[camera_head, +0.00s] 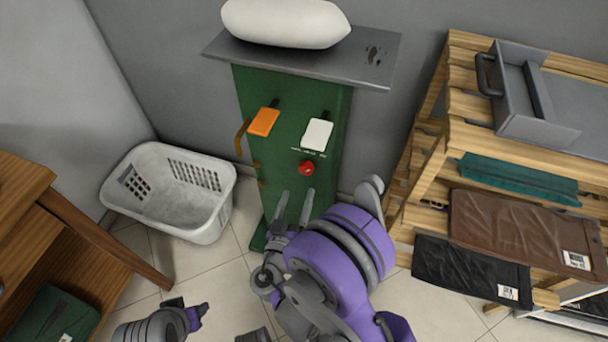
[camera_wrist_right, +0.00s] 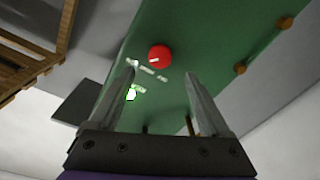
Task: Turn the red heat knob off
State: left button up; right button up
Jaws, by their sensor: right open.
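The red heat knob (camera_head: 306,168) sits on the front of a green cabinet (camera_head: 290,115), below a white switch plate (camera_head: 317,134). In the right wrist view the red knob (camera_wrist_right: 160,56) shows a pale mark on its face and lies beyond the fingertips, between their lines. My right gripper (camera_head: 294,206) is open and empty, just below the knob in the head view and apart from it. It also shows in the right wrist view (camera_wrist_right: 162,82) with both fingers spread. At the bottom left, part of my left arm (camera_head: 160,325) shows; its finger state is unclear.
An orange switch plate (camera_head: 263,122) is left of the white one. A grey top (camera_head: 300,62) with a white padded form (camera_head: 285,22) overhangs the cabinet. A white basket (camera_head: 170,190) stands left. A wooden rack (camera_head: 420,150) with folded garments stands right.

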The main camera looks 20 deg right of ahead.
aim_at(305, 172)
jog(key=x, duration=0.8)
jog(key=shift+w+d, duration=0.15)
jog(key=shift+w, duration=0.1)
grip_shut()
